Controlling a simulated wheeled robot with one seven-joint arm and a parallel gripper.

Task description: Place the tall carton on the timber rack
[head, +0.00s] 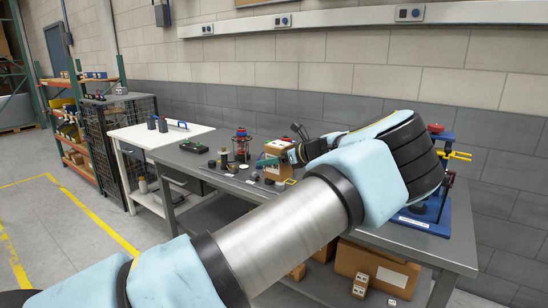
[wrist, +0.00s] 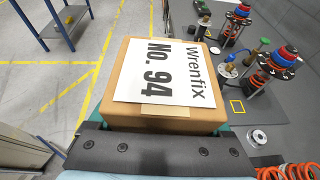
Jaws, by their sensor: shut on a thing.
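The tall carton is a brown box with a white label reading "Wrenfix No. 94". It fills the middle of the wrist view (wrist: 160,115) and is partly seen in the head view (head: 279,146). My gripper (head: 272,160) is shut on it, with teal finger parts showing at its sides. The carton is at the grey bench; I cannot tell whether its base touches the top. A green-and-orange rack with timber-coloured shelves (head: 78,149) stands far left in the head view, holding small items. No other timber rack is clearly visible.
The grey bench (head: 226,180) carries red-topped posts (head: 241,142) and small parts close to the carton. A blue fixture (head: 428,212) stands at its right end. A white table (head: 160,136) and a mesh cage (head: 105,135) lie left. Yellow-lined floor (head: 60,230) is open.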

